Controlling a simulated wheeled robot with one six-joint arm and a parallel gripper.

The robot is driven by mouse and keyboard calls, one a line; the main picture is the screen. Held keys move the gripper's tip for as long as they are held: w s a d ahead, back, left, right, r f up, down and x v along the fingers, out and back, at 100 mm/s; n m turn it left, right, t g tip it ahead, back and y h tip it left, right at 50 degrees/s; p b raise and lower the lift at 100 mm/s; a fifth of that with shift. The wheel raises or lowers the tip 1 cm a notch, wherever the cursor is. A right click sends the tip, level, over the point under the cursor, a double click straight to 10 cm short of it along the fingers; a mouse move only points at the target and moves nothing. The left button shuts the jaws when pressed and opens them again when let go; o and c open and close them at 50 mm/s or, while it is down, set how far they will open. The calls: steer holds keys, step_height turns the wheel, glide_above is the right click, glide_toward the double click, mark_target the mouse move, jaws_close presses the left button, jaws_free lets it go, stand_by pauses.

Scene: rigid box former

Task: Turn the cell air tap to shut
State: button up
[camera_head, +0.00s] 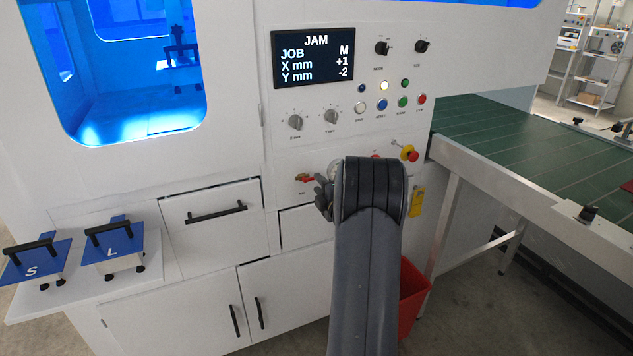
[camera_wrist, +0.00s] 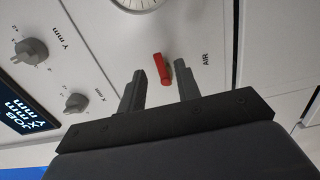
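The air tap has a red lever handle (camera_head: 305,179) on the white front panel, below the two grey knobs. In the wrist view the red handle (camera_wrist: 162,70) lies roughly along the reading direction of the AIR label beside it, so it looks about horizontal on the panel. My gripper (camera_head: 322,198) is just right of the tap in the head view. In the wrist view my gripper (camera_wrist: 160,74) is open, one finger on each side of the handle, with gaps showing. Whether the fingers reach its depth I cannot tell.
A display (camera_head: 313,56) reads JAM. Grey knobs (camera_head: 296,122), coloured buttons and a red-and-yellow emergency stop (camera_head: 410,153) are nearby. A round gauge (camera_wrist: 140,3) is near the tap. A drawer (camera_head: 212,215) lies below left, a green conveyor (camera_head: 520,140) right.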

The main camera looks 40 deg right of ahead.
mark_target(310, 179)
steer(key=shift+x, duration=1.2)
steer(key=shift+c, duration=0.2)
jaws_close()
